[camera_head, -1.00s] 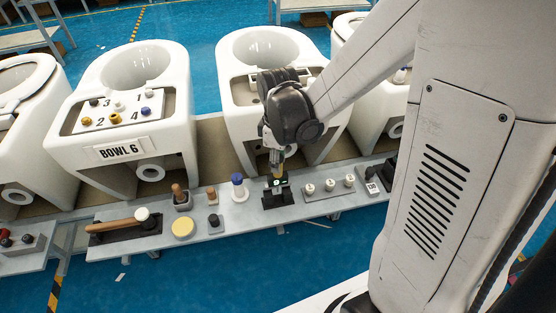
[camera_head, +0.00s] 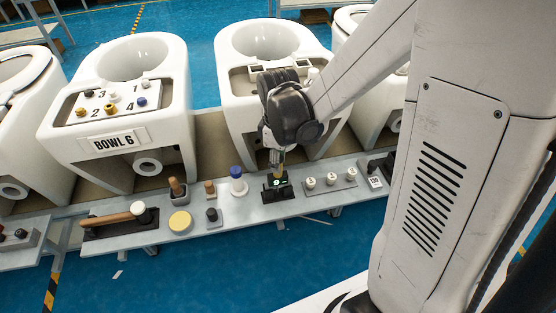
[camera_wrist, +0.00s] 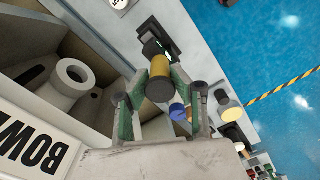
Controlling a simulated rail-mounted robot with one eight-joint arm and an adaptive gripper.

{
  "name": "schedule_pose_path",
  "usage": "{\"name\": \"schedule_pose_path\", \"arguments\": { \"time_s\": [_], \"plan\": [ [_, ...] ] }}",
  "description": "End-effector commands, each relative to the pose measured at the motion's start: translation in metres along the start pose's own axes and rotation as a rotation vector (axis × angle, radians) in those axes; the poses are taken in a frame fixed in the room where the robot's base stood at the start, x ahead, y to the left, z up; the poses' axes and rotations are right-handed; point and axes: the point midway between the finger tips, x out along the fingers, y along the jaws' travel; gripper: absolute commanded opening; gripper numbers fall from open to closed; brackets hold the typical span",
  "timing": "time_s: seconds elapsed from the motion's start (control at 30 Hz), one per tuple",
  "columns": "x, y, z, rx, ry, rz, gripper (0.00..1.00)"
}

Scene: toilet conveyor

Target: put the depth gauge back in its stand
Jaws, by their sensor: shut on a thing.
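The depth gauge has a brass-yellow body (camera_head: 280,171) with a dark block and a small lit green display below it. In the wrist view its yellow barrel (camera_wrist: 159,70) with a dark round end lies between my fingers. My gripper (camera_head: 277,158) is shut on the gauge and holds it over the black stand (camera_head: 278,194), on the grey shelf. The stand also shows in the wrist view (camera_wrist: 167,38), just beyond the gauge. The gauge's lower end is at the stand, but I cannot tell whether it is seated.
A blue-capped white bottle (camera_head: 237,181) stands left of the stand. A grey block with several white knobs (camera_head: 331,181) is close on its right. A wooden-handled tool (camera_head: 112,218) and a yellow disc (camera_head: 180,221) lie farther left. White toilet bowls (camera_head: 262,50) stand behind the shelf.

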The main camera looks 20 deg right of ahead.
Motion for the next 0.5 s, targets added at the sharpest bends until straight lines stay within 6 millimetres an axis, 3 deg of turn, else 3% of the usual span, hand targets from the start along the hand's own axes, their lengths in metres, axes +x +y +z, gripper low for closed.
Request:
{"name": "schedule_pose_path", "arguments": {
  "time_s": [0.47,0.5],
  "plan": [
    [0.008,0.0,0.0,0.0,0.0,0.0,0.0],
    [0.0079,0.0,0.0,0.0,0.0,0.0,0.23]
  ]
}}
